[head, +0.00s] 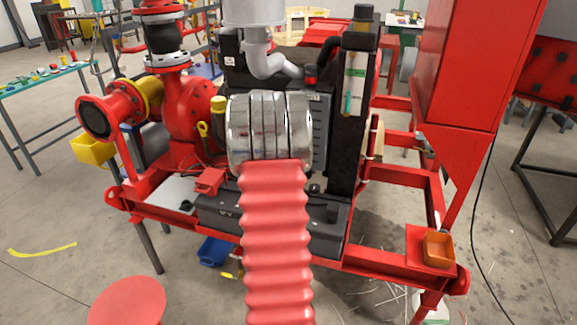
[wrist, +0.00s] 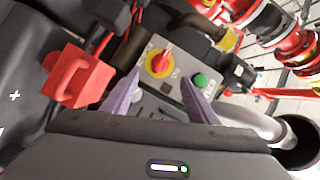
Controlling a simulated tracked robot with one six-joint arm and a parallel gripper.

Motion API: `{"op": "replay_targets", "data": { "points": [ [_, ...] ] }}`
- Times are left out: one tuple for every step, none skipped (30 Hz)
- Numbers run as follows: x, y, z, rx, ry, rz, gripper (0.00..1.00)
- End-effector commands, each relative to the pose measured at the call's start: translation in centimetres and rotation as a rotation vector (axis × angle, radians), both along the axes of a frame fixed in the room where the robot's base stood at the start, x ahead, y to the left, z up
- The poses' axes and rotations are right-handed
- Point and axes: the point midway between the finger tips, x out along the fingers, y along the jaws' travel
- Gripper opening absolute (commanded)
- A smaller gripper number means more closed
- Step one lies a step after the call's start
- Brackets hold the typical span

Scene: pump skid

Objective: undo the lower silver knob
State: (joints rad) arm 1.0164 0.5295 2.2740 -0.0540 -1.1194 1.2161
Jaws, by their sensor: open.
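I cannot make out the lower silver knob in either view. My gripper (wrist: 160,77) is open in the wrist view, its two purple fingers apart. Between and beyond the fingertips is a grey panel with a red rotary switch on a yellow disc (wrist: 159,63). A green button (wrist: 200,81) is by the right fingertip. A small greyish detail lies between the fingers, too small to identify. Nothing is seen held. In the head view my ribbed red arm with silver rings hides my gripper and part of the dark machine (head: 358,120).
A red block with a handle (wrist: 75,78) is left of the fingers in the wrist view. A grey pipe (head: 268,62) and a red pump (head: 185,105) stand close by. An orange container (head: 438,250) sits on the red frame's right corner.

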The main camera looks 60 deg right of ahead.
Motion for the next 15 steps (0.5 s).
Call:
{"op": "replay_targets", "data": {
  "points": [
    [1.1, 0.0, 0.4, -0.022, 0.013, -0.007, 0.53],
    [1.5, 0.0, 0.6, -0.035, 0.025, -0.016, 0.53],
    [1.9, -0.1, 0.9, -0.055, 0.045, -0.029, 0.53],
    [2.2, -0.2, 1.1, -0.071, 0.063, -0.039, 0.53],
    [2.5, -0.3, 1.3, -0.086, 0.081, -0.049, 0.53],
    [2.9, -0.4, 1.5, -0.107, 0.108, -0.063, 0.53],
    [3.1, -0.5, 1.7, -0.121, 0.128, -0.074, 0.53],
    [3.3, -0.6, 1.9, -0.137, 0.152, -0.085, 0.53],
    [3.6, -0.6, 2.1, -0.157, 0.183, -0.100, 0.53],
    [3.8, -0.7, 2.2, -0.171, 0.209, -0.113, 0.53],
    [3.9, -0.7, 2.3, -0.185, 0.235, -0.123, 0.53],
    [4.1, -0.8, 2.5, -0.203, 0.270, -0.139, 0.53],
    [4.3, -0.9, 2.6, -0.216, 0.297, -0.150, 0.53],
    [4.3, -0.9, 2.7, -0.227, 0.325, -0.160, 0.53],
    [4.5, -1.0, 2.8, -0.242, 0.362, -0.174, 0.53]
  ]
}}
